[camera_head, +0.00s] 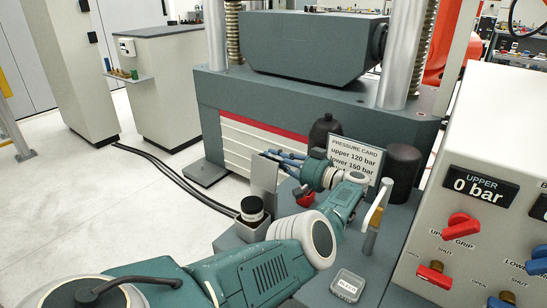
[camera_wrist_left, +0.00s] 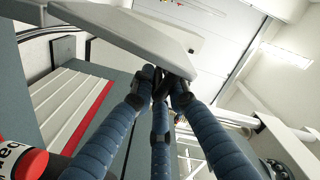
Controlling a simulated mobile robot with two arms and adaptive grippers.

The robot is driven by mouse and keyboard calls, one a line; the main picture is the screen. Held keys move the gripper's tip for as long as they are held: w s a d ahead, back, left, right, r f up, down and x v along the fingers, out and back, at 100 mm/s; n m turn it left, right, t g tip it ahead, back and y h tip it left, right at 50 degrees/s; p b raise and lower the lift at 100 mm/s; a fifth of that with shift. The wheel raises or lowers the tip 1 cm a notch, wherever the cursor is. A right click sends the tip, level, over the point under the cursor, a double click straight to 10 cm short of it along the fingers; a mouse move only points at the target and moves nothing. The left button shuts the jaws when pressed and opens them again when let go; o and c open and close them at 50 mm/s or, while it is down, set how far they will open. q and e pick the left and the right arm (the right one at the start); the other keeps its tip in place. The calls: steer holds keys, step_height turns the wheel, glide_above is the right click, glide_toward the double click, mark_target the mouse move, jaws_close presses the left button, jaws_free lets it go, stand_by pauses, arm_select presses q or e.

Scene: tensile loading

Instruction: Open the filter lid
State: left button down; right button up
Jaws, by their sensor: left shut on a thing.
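The filter lid (camera_head: 264,174) looks like a flat grey plate standing upright beside a small grey box (camera_head: 241,232). A round black filter with a white band (camera_head: 252,208) shows in the open top of the box. My left gripper (camera_head: 277,157) reaches in with its blue fingers at the lid's upper right edge. In the left wrist view the fingertips (camera_wrist_left: 172,80) come together at the edge of the grey lid (camera_wrist_left: 120,32). The exact contact is partly hidden by the fingers. My right gripper is not in view.
A pressure card (camera_head: 355,158) and dark bottles (camera_head: 403,172) stand behind my left wrist. A red cap (camera_head: 305,198) lies close below it. The control panel (camera_head: 470,210) is at the right; a clear case (camera_head: 348,285) lies in front.

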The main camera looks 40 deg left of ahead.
arm_select(q)
steer(key=shift+w+f, duration=0.25)
steer(key=shift+f, duration=0.3)
steer(key=c, duration=1.9)
jaws_free()
steer(key=shift+c, duration=0.2)
steer(key=shift+o, duration=0.5)
steer(key=shift+f, duration=0.2)
steer(key=shift+r, duration=0.1)
step_height(320, 180, up, 11)
steer(key=shift+w, duration=0.1)
